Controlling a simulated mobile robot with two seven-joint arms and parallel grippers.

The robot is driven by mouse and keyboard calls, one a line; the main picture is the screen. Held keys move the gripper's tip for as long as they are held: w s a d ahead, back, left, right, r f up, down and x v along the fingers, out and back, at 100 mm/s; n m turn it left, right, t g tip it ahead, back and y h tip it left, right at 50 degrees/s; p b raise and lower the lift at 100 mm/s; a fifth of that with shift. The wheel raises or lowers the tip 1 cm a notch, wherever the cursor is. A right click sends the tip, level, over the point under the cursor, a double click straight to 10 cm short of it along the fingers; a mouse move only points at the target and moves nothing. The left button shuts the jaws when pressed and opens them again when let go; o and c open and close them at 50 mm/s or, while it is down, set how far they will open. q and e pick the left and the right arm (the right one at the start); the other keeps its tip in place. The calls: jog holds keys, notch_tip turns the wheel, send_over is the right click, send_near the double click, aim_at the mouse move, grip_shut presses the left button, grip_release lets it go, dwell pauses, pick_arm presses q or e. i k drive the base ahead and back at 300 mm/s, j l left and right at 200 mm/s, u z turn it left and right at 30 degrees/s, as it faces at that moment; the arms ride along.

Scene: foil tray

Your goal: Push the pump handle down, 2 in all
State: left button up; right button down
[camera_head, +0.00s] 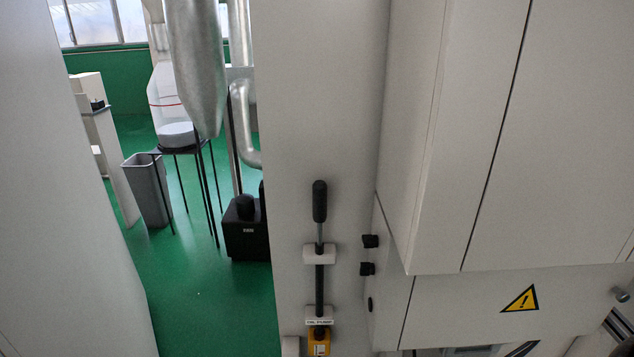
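The pump handle (320,201) is a black grip on a thin upright rod, fixed to the front of a pale grey panel in the head view. The rod passes through a white bracket (319,254) and runs down to a lower white block (319,312) with a small label that seems to read "OIL PUMP". A yellow part (318,345) sits beneath the block at the bottom edge. The grip stands upright, well above the upper bracket. Neither gripper shows in this view, and nothing touches the handle.
Two black knobs (369,241) stick out just right of the handle. A large grey cabinet (570,130) with a yellow warning sign (521,300) juts out at right. A grey bin (148,188) and black stand (205,190) are on the green floor (205,300) behind.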

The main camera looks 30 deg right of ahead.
aim_at(320, 186)
jog(key=i+j, duration=0.2)
jog(key=j, duration=0.15)
jog(key=i+j, duration=0.2)
jog(key=j, duration=0.15)
jog(key=z, duration=1.65)
